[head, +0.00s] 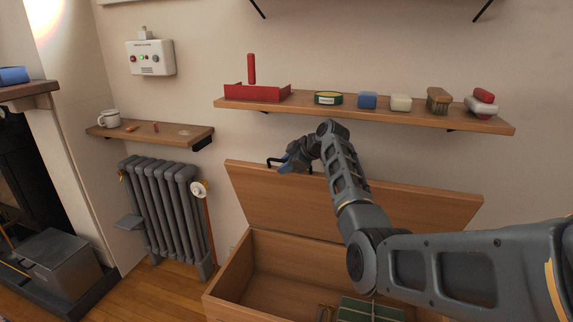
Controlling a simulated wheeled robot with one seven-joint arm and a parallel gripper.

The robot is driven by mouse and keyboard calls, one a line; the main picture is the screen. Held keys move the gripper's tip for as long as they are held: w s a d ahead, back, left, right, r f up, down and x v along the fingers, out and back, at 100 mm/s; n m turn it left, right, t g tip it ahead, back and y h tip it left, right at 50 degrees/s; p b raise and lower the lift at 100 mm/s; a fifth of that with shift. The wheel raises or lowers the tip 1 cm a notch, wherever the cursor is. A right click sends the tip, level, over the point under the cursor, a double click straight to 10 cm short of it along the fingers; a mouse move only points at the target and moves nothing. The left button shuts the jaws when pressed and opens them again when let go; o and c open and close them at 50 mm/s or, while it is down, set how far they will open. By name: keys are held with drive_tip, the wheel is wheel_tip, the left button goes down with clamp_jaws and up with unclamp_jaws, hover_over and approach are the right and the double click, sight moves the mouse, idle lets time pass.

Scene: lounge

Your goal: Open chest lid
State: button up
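The wooden chest (225,291) stands against the wall at the lower middle of the head view, with its inside showing. Its lid (262,205) is raised and leans back towards the wall. A dark handle (271,161) sits at the lid's upper edge. My gripper (284,167) is at that upper edge, right beside the handle. The fingers are small and partly hidden, so I cannot tell whether they are closed on the handle. My arm crosses in front of the lid's right half and hides part of it.
A wall shelf (390,112) with a red tray (257,92) and several small items runs above the lid. A grey radiator (160,210) and a small shelf (150,138) stand to the left. A green item (370,311) lies inside the chest.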

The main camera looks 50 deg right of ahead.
drive_tip(key=shift+o, duration=0.4)
drive_tip(key=shift+s+r, duration=0.2)
drive_tip(key=v, duration=0.7)
drive_tip(key=shift+s, duration=0.1)
